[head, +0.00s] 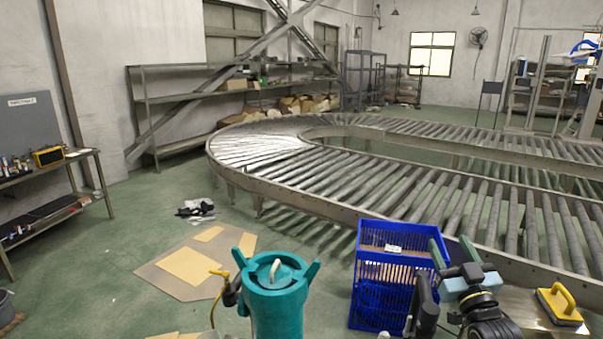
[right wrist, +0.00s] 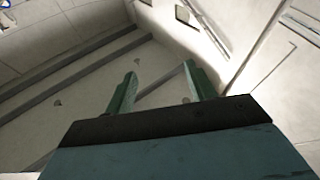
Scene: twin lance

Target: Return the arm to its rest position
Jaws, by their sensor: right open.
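My right gripper (head: 451,243) is in the head view at the lower right, just right of the blue crate. Its two green fingers point up and stand apart, with nothing between them. In the right wrist view the open fingers (right wrist: 160,72) also show, with only walls and beams of the building behind them. My right arm's dark links show below the gripper in the head view. My left gripper is not seen.
A blue slatted crate (head: 375,270) stands left of my right gripper. A teal canister (head: 276,300) is at bottom centre. A yellow-handled tool (head: 559,306) lies at the lower right. A roller conveyor (head: 340,180) curves behind. Flat cardboard (head: 165,270) lies on the green floor.

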